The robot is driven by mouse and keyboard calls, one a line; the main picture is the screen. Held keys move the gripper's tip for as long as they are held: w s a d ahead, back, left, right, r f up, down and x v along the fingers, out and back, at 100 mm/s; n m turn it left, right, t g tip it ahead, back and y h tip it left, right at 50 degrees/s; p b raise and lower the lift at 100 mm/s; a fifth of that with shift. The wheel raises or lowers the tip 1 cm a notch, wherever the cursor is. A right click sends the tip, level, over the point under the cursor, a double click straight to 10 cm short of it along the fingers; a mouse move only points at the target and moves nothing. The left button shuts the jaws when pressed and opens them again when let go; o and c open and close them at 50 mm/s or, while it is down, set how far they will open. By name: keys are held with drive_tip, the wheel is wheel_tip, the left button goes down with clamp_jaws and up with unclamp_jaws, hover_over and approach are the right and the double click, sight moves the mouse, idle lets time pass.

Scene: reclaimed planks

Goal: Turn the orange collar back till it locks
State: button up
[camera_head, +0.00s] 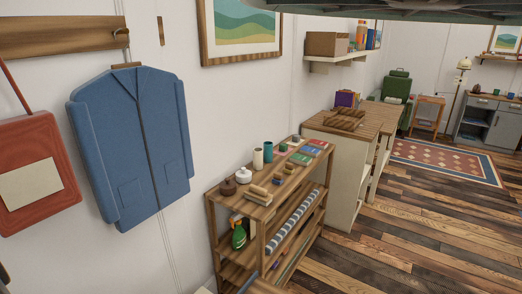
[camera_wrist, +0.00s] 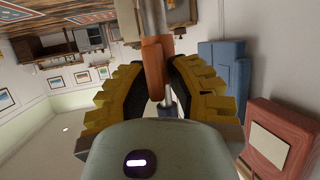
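The orange collar (camera_wrist: 153,66) shows in the wrist view, around or against a pale pole (camera_wrist: 153,16) that runs up out of the picture. A thin silver rod (camera_wrist: 170,104) shows below it, between my fingers. My gripper (camera_wrist: 167,74) has yellow ribbed fingers with dark inner pads, one on each side of the collar. The pads are close to the collar, but I cannot tell whether both touch it. Part of the collar is hidden at the fingers. Neither the collar nor my gripper shows in the head view.
A dark green ribbed shape (camera_head: 400,12) crosses the top of the head view. A blue jacket (camera_head: 132,145) and red bag (camera_head: 35,172) hang on the left wall. A loaded wooden shelf (camera_head: 266,240) stands below. The plank floor (camera_head: 410,235) at right is clear.

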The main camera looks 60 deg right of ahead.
clamp_jaws()
drive_tip(key=shift+s+r+t+p, duration=0.1)
drive_tip(key=shift+t+p, duration=0.2)
drive_tip(key=shift+s+n+t+p, duration=0.15)
drive_tip(key=shift+n+t+p, duration=0.3)
drive_tip(key=shift+n, duration=0.25)
drive_tip(key=shift+d+n+t+y+p, duration=0.1)
drive_tip(key=shift+n+t+y+p, duration=0.3)
drive_tip(key=shift+t, duration=0.15)
drive_tip(key=shift+s, duration=0.15)
drive_tip(key=shift+s+d+n+t+y+p, duration=0.15)
drive_tip(key=shift+s+n+t+y+p, duration=0.1)
drive_tip(key=shift+n+t+y+p, duration=0.6)
drive_tip(key=shift+n, duration=0.25)
